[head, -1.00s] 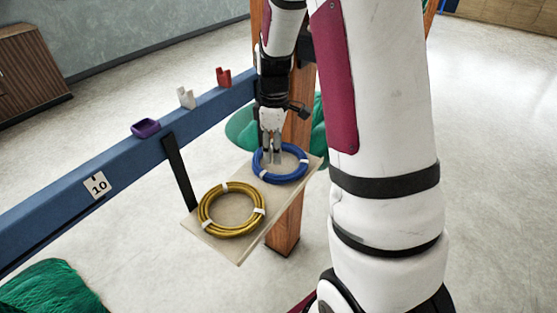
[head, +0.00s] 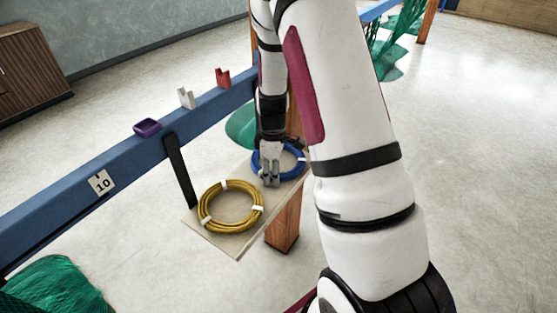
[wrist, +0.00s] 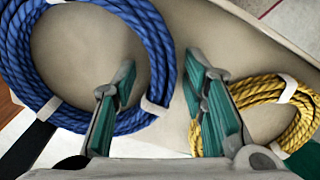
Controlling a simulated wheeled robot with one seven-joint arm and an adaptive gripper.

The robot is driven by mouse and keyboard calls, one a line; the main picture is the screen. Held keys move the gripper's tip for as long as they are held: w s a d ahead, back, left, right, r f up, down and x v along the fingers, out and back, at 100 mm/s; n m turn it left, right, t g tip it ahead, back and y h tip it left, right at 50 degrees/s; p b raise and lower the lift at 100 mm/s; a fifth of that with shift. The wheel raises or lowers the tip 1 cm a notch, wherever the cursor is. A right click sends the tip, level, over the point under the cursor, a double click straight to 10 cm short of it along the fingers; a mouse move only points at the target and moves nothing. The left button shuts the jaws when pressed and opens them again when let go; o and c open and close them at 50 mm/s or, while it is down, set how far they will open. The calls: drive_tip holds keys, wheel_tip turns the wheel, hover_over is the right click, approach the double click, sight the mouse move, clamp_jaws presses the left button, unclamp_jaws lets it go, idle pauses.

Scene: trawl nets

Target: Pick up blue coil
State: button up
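The blue coil (head: 293,175) lies flat at the far end of a beige shelf board (head: 236,246), partly hidden behind my gripper (head: 270,182) in the head view. In the wrist view the blue coil (wrist: 152,34) fills the left side, with white ties on it. My gripper (wrist: 160,82) is open there. Its left finger is over the space inside the ring and its right finger is outside the ring, so the near right part of the rim lies between them. Nothing is held. Whether a finger touches the coil or board I cannot tell.
A yellow coil (head: 205,210) lies on the near part of the board; the right finger is close to it in the wrist view (wrist: 258,88). A blue beam (head: 60,209) carries purple, white and red holders.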

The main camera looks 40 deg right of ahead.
clamp_jaws()
drive_tip(key=shift+r, duration=0.1)
